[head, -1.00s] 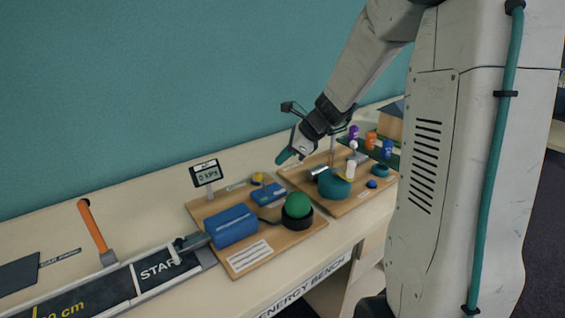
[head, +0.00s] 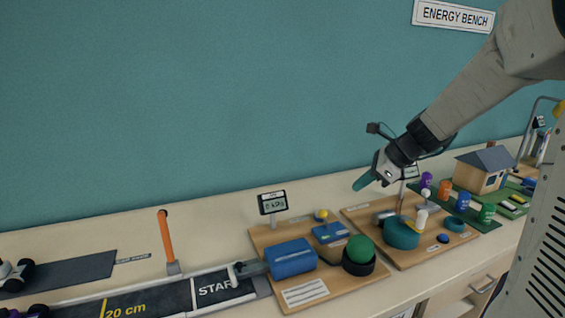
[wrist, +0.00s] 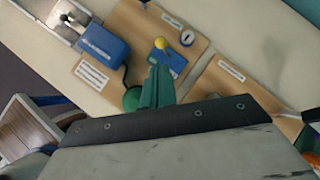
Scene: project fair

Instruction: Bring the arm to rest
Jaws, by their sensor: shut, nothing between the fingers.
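My gripper (head: 364,180) is in the air over the back of the bench, with its teal fingers shut and nothing between them. In the head view it is above the gap between two wooden boards. My arm reaches in from the upper right of the head view.
The left board (head: 312,307) carries a blue cylinder (head: 290,258), a gauge (head: 272,203) and the green ball (head: 361,248). The right board (head: 432,258) carries a teal round part (head: 401,233). A model house (head: 484,170) and coloured pots stand right. An orange lever (head: 166,237) stands left.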

